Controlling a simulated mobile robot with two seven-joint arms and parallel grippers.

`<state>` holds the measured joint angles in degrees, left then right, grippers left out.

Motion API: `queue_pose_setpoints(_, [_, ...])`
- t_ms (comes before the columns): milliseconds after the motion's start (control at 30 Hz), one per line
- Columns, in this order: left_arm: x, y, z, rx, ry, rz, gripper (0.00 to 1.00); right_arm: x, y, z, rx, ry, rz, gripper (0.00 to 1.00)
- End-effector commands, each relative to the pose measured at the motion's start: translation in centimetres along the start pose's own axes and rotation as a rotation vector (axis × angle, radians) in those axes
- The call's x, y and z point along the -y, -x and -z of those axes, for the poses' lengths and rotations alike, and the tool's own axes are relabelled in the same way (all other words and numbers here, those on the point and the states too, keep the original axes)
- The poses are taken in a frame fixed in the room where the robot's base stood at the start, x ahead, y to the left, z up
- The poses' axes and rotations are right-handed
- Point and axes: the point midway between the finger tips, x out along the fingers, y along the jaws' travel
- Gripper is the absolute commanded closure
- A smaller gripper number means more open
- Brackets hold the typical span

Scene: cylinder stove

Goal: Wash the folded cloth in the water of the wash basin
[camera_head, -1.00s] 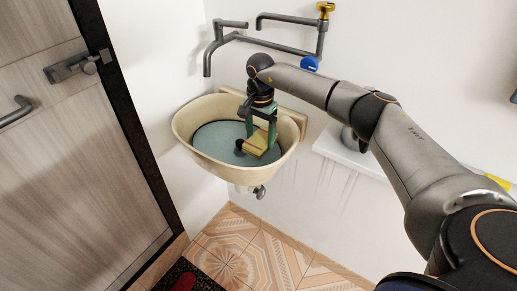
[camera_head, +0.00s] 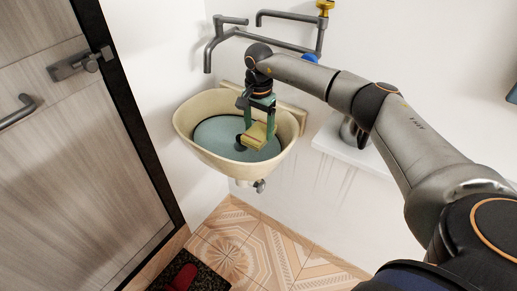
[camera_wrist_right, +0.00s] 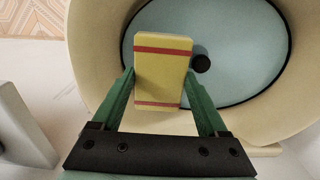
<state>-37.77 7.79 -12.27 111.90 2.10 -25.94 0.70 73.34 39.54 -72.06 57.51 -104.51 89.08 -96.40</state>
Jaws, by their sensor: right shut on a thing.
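The cream wash basin (camera_head: 186,128) is fixed to the wall, with blue-grey water (camera_head: 215,135) in it. My right gripper (camera_head: 258,127) points down into the basin and is shut on the folded cloth (camera_head: 255,136), a yellow block. In the right wrist view the cloth (camera_wrist_right: 162,70) shows two red stripes and lies between the green fingers of the gripper (camera_wrist_right: 160,90), over the water (camera_wrist_right: 240,45). I cannot tell whether the cloth touches the water. My left gripper is not in view.
Grey taps and pipes (camera_head: 230,32) run along the wall above the basin. A white ledge (camera_head: 345,150) is to the right of it. A wooden door (camera_head: 60,140) stands at the left. A dark mat with a red item (camera_head: 183,277) lies on the tiled floor.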

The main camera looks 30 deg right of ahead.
Motion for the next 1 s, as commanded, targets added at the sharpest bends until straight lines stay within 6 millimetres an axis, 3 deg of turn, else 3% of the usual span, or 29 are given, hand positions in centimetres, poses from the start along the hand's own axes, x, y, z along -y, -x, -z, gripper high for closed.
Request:
queue_pose_setpoints(467, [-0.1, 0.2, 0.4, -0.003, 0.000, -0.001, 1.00, 0.0, 0.5, 0.0, 0.000, 0.000, 0.001, 0.68])
queue_pose_setpoints(767, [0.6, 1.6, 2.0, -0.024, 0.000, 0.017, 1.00, 0.1, 3.4, 0.0, 0.000, 0.000, 0.002, 0.68])
queue_pose_setpoints(1000, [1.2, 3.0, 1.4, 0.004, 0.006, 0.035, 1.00, 0.0, 5.8, 0.0, 0.000, 0.001, 0.001, 0.68])
